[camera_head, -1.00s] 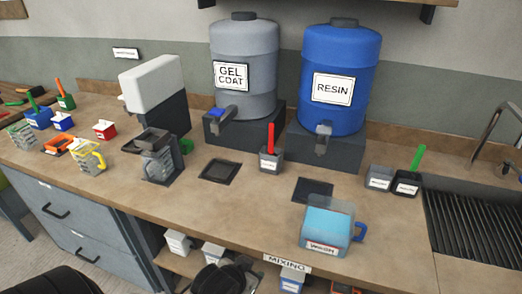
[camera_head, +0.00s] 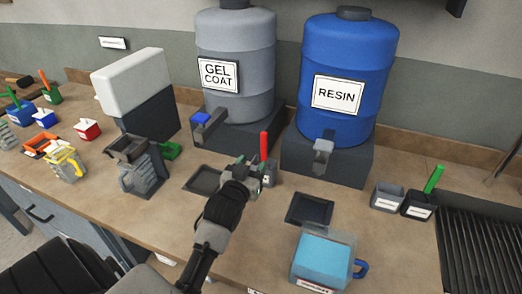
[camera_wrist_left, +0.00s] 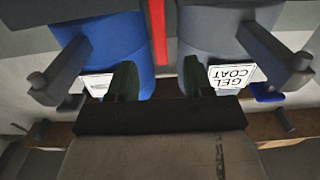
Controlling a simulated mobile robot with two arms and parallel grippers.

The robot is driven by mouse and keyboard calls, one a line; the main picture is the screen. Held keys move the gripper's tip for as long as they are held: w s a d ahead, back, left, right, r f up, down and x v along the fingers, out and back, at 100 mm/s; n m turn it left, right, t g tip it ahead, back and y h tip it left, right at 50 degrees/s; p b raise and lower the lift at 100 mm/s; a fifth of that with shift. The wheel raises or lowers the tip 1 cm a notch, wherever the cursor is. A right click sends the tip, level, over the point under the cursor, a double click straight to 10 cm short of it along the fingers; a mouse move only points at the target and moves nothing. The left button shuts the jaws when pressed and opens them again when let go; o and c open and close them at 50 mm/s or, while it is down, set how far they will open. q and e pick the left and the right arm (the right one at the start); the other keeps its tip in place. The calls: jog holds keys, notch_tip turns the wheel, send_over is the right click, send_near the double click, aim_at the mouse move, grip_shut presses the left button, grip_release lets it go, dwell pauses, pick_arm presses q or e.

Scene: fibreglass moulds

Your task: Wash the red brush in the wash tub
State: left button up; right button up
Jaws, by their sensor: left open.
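The red brush (camera_head: 264,146) stands upright in a small grey holder (camera_head: 270,174) on the counter, in front of the gap between the two drums. My left gripper (camera_head: 255,170) is open and right beside the brush and its holder. In the left wrist view the red handle (camera_wrist_left: 158,35) shows beyond the space between the open fingers (camera_wrist_left: 158,76), with no contact visible. The wash tub (camera_head: 322,262), clear-sided with light blue contents and a blue handle, sits at the counter's front, right of my left arm. My right gripper is not in view.
The grey gel coat drum (camera_head: 236,65) and blue resin drum (camera_head: 346,80) stand behind on dark stands. Dark pads (camera_head: 310,209) lie on the counter. A green-handled brush (camera_head: 434,178) stands at right beside a ribbed drainer (camera_head: 478,250). Several cups and small tubs crowd the left.

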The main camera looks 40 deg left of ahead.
aim_at(263, 147)
pick_arm(q)
jog(key=x, duration=0.3)
jog(key=p+x, duration=0.1)
jog(key=shift+w+r, duration=0.15)
jog(key=shift+r, duration=0.15)
jog(key=x, duration=0.4)
jog(key=shift+f, duration=0.2)
jog(key=shift+w, duration=0.4)
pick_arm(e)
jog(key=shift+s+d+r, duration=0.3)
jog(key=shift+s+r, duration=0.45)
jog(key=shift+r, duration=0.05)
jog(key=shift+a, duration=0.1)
